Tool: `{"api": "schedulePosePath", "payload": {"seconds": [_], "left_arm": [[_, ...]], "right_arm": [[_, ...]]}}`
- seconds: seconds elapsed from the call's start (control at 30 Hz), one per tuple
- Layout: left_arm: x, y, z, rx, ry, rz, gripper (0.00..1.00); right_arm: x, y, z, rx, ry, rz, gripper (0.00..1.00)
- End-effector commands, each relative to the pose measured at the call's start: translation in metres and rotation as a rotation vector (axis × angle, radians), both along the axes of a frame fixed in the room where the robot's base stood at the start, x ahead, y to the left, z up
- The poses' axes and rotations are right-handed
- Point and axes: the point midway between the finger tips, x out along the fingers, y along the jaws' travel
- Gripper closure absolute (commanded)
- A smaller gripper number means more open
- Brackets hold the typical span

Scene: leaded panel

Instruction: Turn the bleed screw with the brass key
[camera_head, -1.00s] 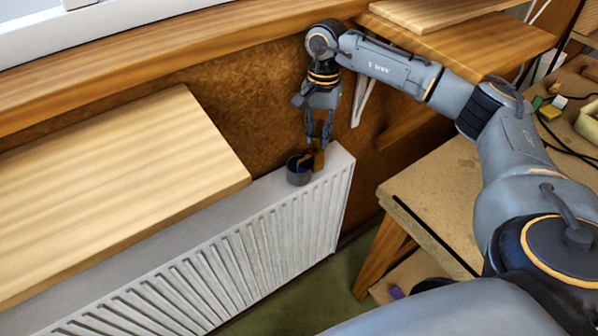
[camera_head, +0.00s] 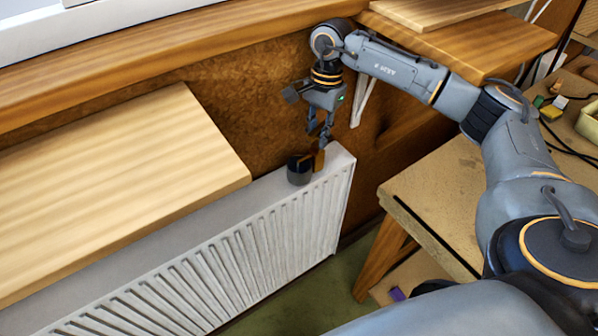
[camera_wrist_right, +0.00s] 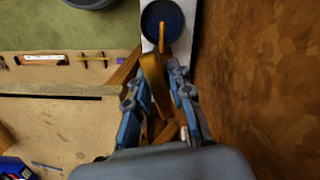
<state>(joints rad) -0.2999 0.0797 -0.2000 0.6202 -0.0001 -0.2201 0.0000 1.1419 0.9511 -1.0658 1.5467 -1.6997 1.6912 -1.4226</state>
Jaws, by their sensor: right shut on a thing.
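My right gripper (camera_head: 321,143) points down over the right end of the white radiator (camera_head: 270,225). It is shut on the brass key (camera_head: 319,160), which stands at the radiator's top by the end. In the right wrist view the key (camera_wrist_right: 153,75) is a brownish-gold flat piece between the fingers (camera_wrist_right: 157,95). A dark round cup (camera_head: 299,170) sits on the radiator top, just left of the key; it also shows in the right wrist view (camera_wrist_right: 150,28), with a thin golden strip in front of it. I cannot make out the bleed screw. My left gripper is out of view.
A wooden board (camera_head: 120,185) covers the radiator's left part. A wooden sill (camera_head: 200,45) runs above, against a brown wall. A workbench (camera_head: 440,195) stands at the right, with small items at its back. Green floor shows between radiator and bench.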

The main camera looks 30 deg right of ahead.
Motion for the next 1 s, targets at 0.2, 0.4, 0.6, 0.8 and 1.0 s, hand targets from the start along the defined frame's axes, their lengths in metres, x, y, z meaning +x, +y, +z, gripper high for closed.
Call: {"api": "schedulePosePath", "payload": {"seconds": [0.2,0.4,0.6,0.8,1.0], "left_arm": [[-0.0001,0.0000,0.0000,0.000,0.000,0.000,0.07],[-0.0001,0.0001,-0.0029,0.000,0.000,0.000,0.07],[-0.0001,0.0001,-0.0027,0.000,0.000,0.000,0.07],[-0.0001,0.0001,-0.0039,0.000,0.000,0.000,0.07],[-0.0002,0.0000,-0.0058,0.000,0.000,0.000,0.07]], "right_arm": [[0.0001,-0.0013,0.0003,-0.002,0.000,-0.007,1.00],[-0.0003,-0.0012,-0.0002,-0.002,-0.001,-0.158,1.00],[-0.0002,-0.0014,0.0005,-0.003,-0.001,-0.194,1.00],[-0.0004,-0.0017,-0.0002,-0.003,0.000,-0.233,1.00],[-0.0007,-0.0015,-0.0002,-0.003,0.000,-0.377,1.00]]}}
